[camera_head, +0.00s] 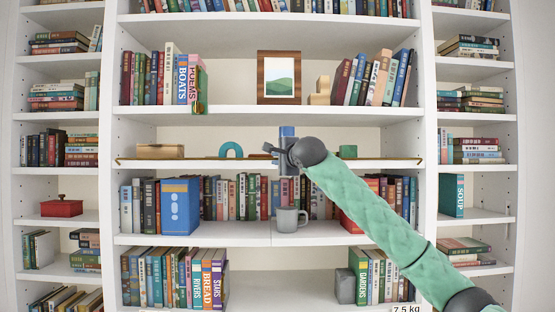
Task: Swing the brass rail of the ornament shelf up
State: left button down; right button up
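The ornament shelf is a white board (210,164) at mid height in the central bookcase. Its thin brass rail (170,159) runs low along the front edge, nearly the whole width of the bay. A wooden box (160,151), a blue arch (231,150) and a small green block (348,151) stand on this shelf behind the rail. My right gripper (279,151) is in front of the middle of the shelf, at about rail height. It covers that part of the rail, so contact and finger opening cannot be made out. My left gripper is out of view.
A grey mug (290,219) stands below my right gripper, near the front of the lower shelf. A blue box (180,206) stands to its left. A framed picture (279,78) stands above. My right arm crosses in front of the right-hand books.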

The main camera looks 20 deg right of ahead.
grip_shut()
jog(key=g+p, duration=0.1)
jog(key=w+r+m+g, duration=0.1)
jog(key=g, duration=0.1)
jog(key=shift+d+r+p, duration=0.15)
jog(key=shift+r+p, duration=0.15)
jog(key=shift+p, duration=0.05)
jog(key=shift+f+g, duration=0.1)
jog(key=shift+g, duration=0.2)
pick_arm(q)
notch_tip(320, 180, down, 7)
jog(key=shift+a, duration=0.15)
pick_arm(e)
jog(key=shift+o, duration=2.3)
grip_release()
jog(key=shift+s, duration=0.1)
